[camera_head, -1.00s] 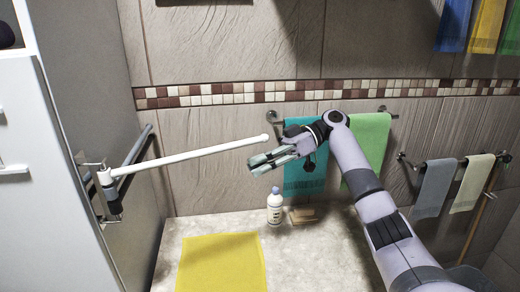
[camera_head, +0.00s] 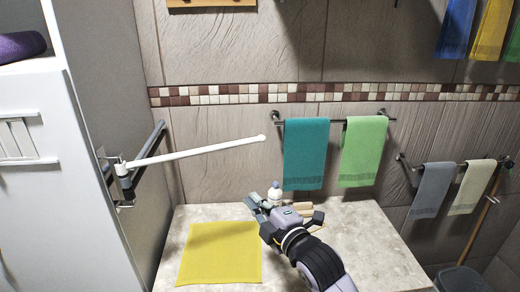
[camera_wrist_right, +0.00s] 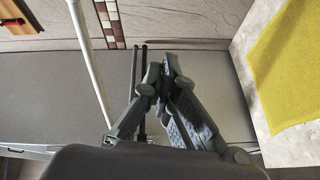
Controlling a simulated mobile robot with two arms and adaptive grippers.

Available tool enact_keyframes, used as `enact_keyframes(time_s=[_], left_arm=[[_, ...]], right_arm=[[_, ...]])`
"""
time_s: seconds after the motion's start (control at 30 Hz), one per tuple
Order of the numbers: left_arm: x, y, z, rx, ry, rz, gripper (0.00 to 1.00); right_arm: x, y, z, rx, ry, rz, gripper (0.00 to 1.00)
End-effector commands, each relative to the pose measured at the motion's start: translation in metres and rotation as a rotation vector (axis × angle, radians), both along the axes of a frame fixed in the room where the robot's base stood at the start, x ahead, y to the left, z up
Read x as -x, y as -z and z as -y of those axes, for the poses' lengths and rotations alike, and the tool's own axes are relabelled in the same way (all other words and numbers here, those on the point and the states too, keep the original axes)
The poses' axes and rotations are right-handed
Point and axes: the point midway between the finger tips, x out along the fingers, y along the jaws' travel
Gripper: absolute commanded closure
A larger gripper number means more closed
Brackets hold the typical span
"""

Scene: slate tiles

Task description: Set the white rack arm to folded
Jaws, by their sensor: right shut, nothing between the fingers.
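The white rack arm (camera_head: 195,153) sticks out from its dark wall bracket (camera_head: 124,180) on the left grey wall, reaching right to a rounded tip. It is swung out, roughly level. In the right wrist view the white rack arm (camera_wrist_right: 91,62) runs down the left side, apart from the fingers. My right gripper (camera_head: 251,203) is below the arm's tip, over the counter's back part, touching no part of the rack arm that I can see. Its fingers (camera_wrist_right: 163,68) are shut and empty in the wrist view. My left gripper is not in view.
Dark bars (camera_head: 150,147) sit beside the bracket. A yellow cloth (camera_head: 219,254) lies on the counter (camera_head: 375,245). A white bottle (camera_head: 275,190) stands behind my right gripper. Teal (camera_head: 306,155) and green (camera_head: 362,152) towels hang at the back. A white cabinet (camera_head: 30,130) stands left.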

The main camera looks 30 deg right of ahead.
Motion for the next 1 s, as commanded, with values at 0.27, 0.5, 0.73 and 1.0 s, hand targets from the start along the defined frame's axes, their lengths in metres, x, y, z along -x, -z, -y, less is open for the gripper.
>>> enact_keyframes(time_s=[0.27,0.5,0.73,1.0], left_arm=[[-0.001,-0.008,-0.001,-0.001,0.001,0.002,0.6],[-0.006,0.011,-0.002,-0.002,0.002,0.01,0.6],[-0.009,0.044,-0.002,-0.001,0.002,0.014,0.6],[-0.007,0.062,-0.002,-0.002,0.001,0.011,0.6]], right_arm=[[0.055,-0.067,0.003,0.208,0.109,0.219,1.0],[0.05,-0.067,0.004,0.22,0.119,0.237,1.0],[0.037,-0.068,0.005,0.218,0.117,0.239,1.0],[0.009,-0.078,0.008,0.218,0.116,0.233,1.0]])
